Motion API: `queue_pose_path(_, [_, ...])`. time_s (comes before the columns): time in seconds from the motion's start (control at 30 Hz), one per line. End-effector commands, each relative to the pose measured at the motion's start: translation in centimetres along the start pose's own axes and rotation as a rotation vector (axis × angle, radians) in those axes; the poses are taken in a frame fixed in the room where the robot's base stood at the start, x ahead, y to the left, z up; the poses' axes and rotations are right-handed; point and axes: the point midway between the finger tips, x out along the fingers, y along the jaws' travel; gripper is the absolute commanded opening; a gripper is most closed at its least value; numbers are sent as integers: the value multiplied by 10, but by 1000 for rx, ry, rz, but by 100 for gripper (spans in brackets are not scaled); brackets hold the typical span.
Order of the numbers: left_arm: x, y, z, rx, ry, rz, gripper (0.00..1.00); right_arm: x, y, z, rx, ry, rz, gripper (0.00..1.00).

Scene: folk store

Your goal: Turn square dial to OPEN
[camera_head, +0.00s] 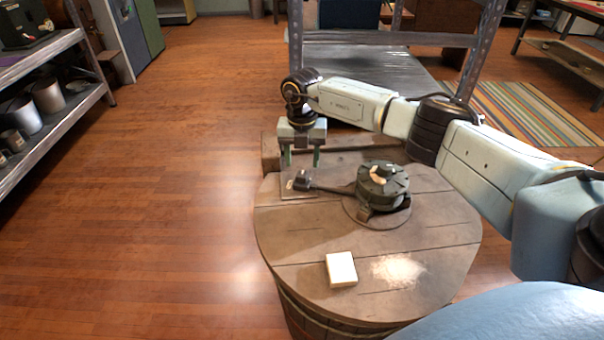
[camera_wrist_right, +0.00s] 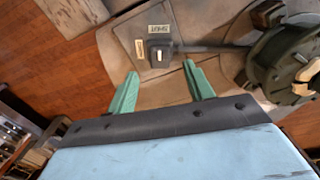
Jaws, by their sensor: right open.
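The square dial (camera_head: 301,180) is a small dark block on a plate at the back left of the barrel top. In the right wrist view the dial (camera_wrist_right: 160,53) shows a short white mark. One pale label (camera_wrist_right: 158,28), seeming to read SHUT, lies above it; another label (camera_wrist_right: 139,48) lies to its left, too small to read. My right gripper (camera_head: 302,162) points down above the dial. Its green fingers are open and empty. In the wrist view the fingertips (camera_wrist_right: 160,70) lie either side of and just below the dial, apparently not touching it. My left gripper is not in view.
A rod joins the dial to a round dark green device (camera_head: 382,186) on the barrel top (camera_head: 300,240). A metal shelf (camera_head: 390,75) stands behind; the floor at left is clear.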

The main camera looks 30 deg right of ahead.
Motion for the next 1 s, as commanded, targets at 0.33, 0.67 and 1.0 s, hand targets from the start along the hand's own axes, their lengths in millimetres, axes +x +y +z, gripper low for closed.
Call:
queue_pose_path(0.33, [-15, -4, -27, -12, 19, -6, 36, 43, 0, 0, 0, 1, 0, 52])
queue_pose_path(0.67, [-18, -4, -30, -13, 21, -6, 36, 46, 0, 0, 0, 0, 1, 52])
queue_pose_path(1.0, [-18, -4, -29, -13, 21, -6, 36, 46, 0, 0, 0, 0, 1, 12])
